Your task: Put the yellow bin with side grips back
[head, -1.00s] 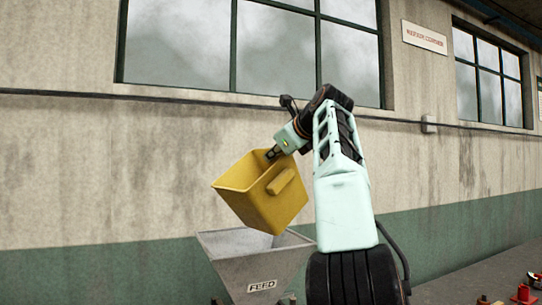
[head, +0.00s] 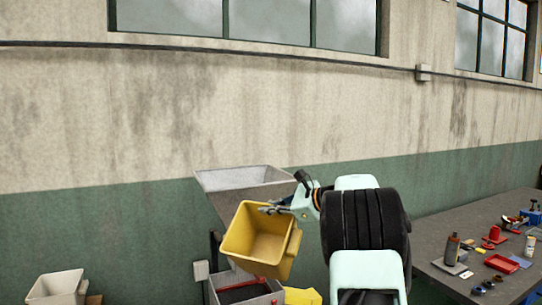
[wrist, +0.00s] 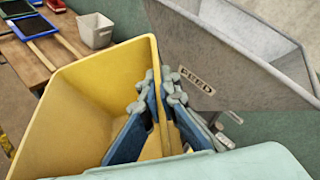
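The yellow bin (head: 258,240) hangs in the air, tilted, in front of the grey hopper; its open mouth faces the head camera, and one side grip shows on its right. My gripper (head: 275,207) is shut on its upper rim. In the wrist view the two fingers of my gripper (wrist: 160,88) straddle one wall of the yellow bin (wrist: 85,95), one inside and one outside. The visible inside looks empty.
The grey FEED hopper (head: 243,177) stands behind the bin, and close beside it in the wrist view (wrist: 235,55). Below are a grey box (head: 243,293) with dark contents and a yellow object (head: 302,296). A pale bin (head: 58,287) stands lower left. A cluttered table (head: 440,235) is right.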

